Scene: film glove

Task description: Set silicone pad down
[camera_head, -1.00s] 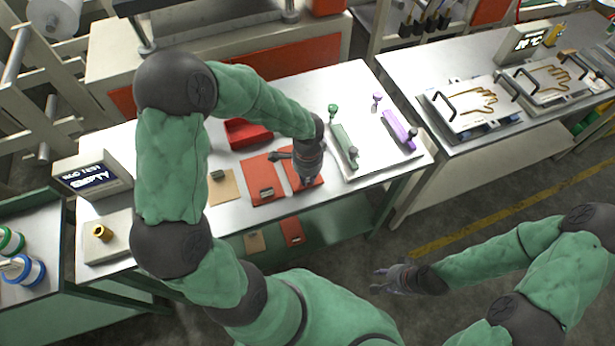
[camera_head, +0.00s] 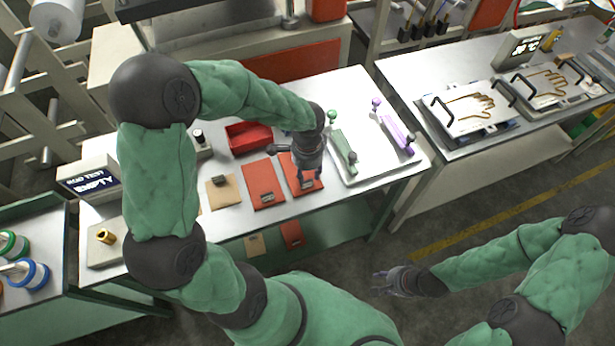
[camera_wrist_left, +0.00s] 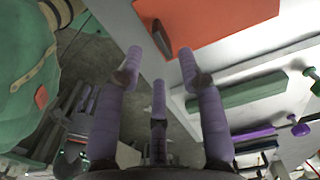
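Small dark blocks lie on flat mats on the steel table; which thing is the silicone pad I cannot tell for sure. One block (camera_head: 307,187) lies near the front edge of the right red mat (camera_head: 287,166), and one (camera_head: 267,198) on the left red mat (camera_head: 260,176). Another block (camera_head: 219,180) is on the tan mat (camera_head: 222,196). My left gripper (camera_head: 306,178) is over the right red mat. The left wrist view shows its fingers (camera_wrist_left: 166,75) spread and empty, with a dark block (camera_wrist_left: 159,30) apart from them. My right gripper (camera_head: 380,281) is open and empty, off the table.
A white tray (camera_head: 372,168) with green and purple handled tools stands right of the mats. A red bin (camera_head: 248,137) is behind them. A display box (camera_head: 88,178) is at the left. A second table (camera_head: 425,75) with glove plates is at the right.

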